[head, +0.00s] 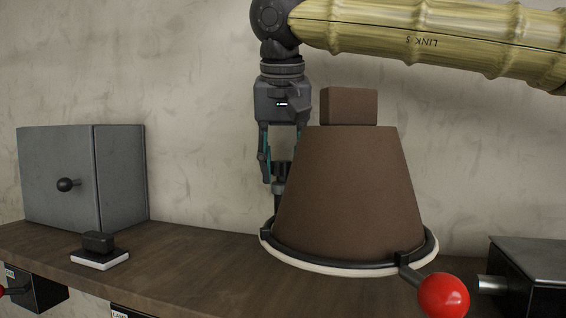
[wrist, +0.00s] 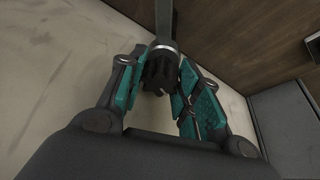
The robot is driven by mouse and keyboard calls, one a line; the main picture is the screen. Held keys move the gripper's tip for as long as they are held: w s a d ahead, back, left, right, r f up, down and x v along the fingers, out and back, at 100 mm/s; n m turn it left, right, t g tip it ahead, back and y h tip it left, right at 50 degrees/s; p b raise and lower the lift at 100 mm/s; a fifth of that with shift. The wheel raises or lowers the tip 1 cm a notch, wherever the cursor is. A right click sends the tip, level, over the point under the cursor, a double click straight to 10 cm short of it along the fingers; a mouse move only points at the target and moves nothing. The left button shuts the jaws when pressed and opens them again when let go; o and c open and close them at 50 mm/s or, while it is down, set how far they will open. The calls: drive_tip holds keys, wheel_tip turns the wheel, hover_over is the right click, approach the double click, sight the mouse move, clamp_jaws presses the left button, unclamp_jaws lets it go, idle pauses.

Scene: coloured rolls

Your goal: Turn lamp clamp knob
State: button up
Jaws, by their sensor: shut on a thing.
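A dark ribbed knob (wrist: 158,72) sits between the teal-padded fingers of my gripper (wrist: 160,88) in the wrist view, with a grey metal post (wrist: 163,20) running beyond it. My gripper (head: 277,176) points down just left of the brown tapered body in the head view and is shut on the knob. There the dark knob (head: 280,171) shows only in part between the fingers. A thin dark stem (head: 280,197) goes down from it; its foot is hidden behind the brown body's rim.
A brown tapered body (head: 350,200) with a block (head: 349,106) on top stands close right of my gripper, inside a black-and-white ring. A red ball handle (head: 443,295) sticks out in front. A grey box (head: 80,175) and small black block (head: 99,243) are left on the wooden top (head: 190,270).

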drive_tip(key=m+h, duration=0.1)
drive_tip(key=m, duration=0.1)
drive_tip(key=m+h, duration=0.1)
drive_tip(key=m, duration=0.2)
drive_tip(key=shift+g, duration=0.3)
drive_tip(key=m+h, duration=0.1)
drive_tip(key=m, duration=0.2)
drive_tip(key=m+g, duration=0.1)
drive_tip(key=m, duration=0.1)
drive_tip(key=shift+w+m+h, duration=0.1)
drive_tip(key=shift+m+h, duration=0.3)
drive_tip(key=m+g, duration=0.1)
drive_tip(key=m, duration=0.1)
drive_tip(key=m+g, duration=0.1)
drive_tip(key=m, duration=0.2)
drive_tip(key=shift+f+h, duration=0.1)
drive_tip(key=shift+h, duration=0.3)
drive_tip(key=m+g, duration=0.2)
drive_tip(key=m, duration=0.3)
drive_tip(key=shift+m, duration=0.4)
drive_tip(key=o, duration=1)
drive_tip(key=shift+d, duration=0.1)
drive_tip(key=shift+v, duration=4.1)
